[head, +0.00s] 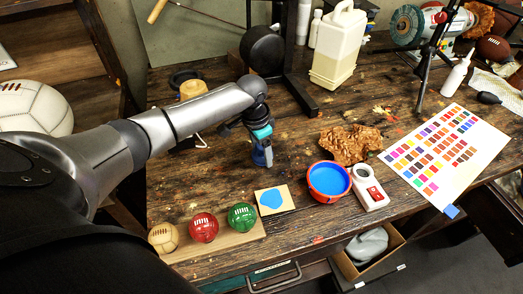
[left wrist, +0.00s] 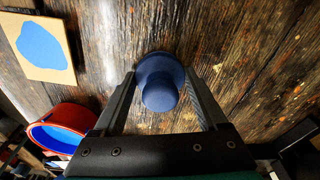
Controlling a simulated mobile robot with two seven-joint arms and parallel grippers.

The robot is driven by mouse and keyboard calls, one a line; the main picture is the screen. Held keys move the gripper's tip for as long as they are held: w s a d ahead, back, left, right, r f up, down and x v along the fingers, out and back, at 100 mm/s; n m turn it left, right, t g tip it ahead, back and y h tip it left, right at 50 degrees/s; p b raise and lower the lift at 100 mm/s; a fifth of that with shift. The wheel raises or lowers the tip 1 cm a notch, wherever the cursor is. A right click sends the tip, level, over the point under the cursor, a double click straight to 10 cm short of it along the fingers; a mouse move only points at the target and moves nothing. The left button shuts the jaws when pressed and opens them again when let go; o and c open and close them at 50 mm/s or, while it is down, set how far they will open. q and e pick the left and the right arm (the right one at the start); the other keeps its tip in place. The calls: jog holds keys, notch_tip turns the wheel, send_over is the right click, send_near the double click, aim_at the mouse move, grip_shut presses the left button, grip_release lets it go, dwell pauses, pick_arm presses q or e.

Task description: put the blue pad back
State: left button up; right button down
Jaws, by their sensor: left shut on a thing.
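The blue pad (left wrist: 160,92), round with a knob-like handle, sits between the two fingers of my left gripper (left wrist: 161,78) in the left wrist view. My left gripper (head: 261,147) is shut on it and points down over the middle of the table. In the head view the blue pad (head: 262,158) shows only in part at the fingertips; I cannot tell if it touches the wood. A red bowl of blue paint (head: 329,181) stands to its right and nearer. A square card with a blue patch (head: 272,200) lies nearer, in front of the gripper. My right gripper is not in view.
Cream, red (head: 204,227) and green (head: 242,217) balls sit on a board at the front left. A crumpled brown leather piece (head: 350,144), a white device (head: 370,190) and a colour chart (head: 447,154) lie to the right. A white jug (head: 338,50) stands behind.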

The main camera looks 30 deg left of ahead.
aim_at(257, 148)
pick_arm(q)
jog(key=shift+f, duration=0.1)
jog(key=o, duration=1.1)
jog(key=r, duration=0.4)
jog(key=r+p, duration=0.1)
jog(key=r, duration=0.3)
jog(key=s+r+p, duration=0.1)
jog(key=r, duration=0.3)
jog(key=shift+s+a+r, duration=0.1)
jog(key=shift+a, duration=0.25)
